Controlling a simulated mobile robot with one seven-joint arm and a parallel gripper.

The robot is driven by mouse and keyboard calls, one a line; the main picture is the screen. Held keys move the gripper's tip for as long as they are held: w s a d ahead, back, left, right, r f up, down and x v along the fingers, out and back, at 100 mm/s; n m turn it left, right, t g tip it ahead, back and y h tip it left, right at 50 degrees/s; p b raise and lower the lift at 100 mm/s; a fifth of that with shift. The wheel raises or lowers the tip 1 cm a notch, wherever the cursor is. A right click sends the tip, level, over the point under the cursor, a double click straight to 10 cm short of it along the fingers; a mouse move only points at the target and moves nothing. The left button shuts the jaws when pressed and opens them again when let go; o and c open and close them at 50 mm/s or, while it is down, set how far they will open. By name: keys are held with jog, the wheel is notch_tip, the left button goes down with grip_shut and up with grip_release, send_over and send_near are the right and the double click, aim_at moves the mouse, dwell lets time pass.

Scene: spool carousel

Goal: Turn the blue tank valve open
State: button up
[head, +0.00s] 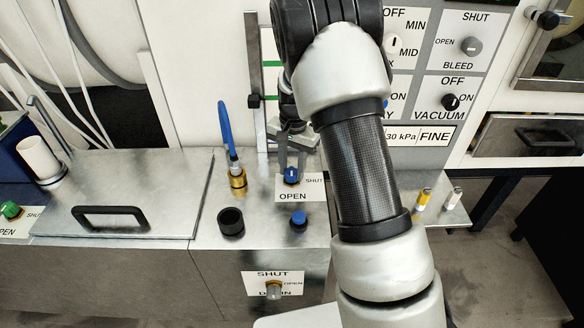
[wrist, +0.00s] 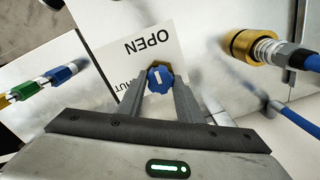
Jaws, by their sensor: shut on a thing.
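The blue tank valve (head: 291,177) is a small blue knob with a white mark. It stands on a white label plate (head: 315,188) reading SHUT at the right and OPEN at the front. My gripper (head: 292,168) reaches down from behind and is shut on the knob. In the wrist view, the blue knob (wrist: 160,79) sits between the two grey fingers (wrist: 165,88), one on each side. Its white mark is visible, but I cannot tell exactly where it points. The label's SHUT word is partly hidden in the wrist view.
A brass fitting (head: 237,178) with a blue hose stands left of the valve. A black ring (head: 231,221) and another blue knob (head: 298,219) are in front. A drain valve (head: 273,290) is on the front face. A green valve (head: 11,210) is far left.

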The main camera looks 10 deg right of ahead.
aim_at(294, 172)
dwell(0.3)
jog(key=o, duration=1)
jog(key=shift+o, duration=0.2)
notch_tip(294, 172, up, 18)
jog(key=p, duration=0.1)
jog(key=shift+s+d+f, duration=0.15)
jog(key=shift+d+f, duration=0.05)
jog(key=shift+f, duration=0.05)
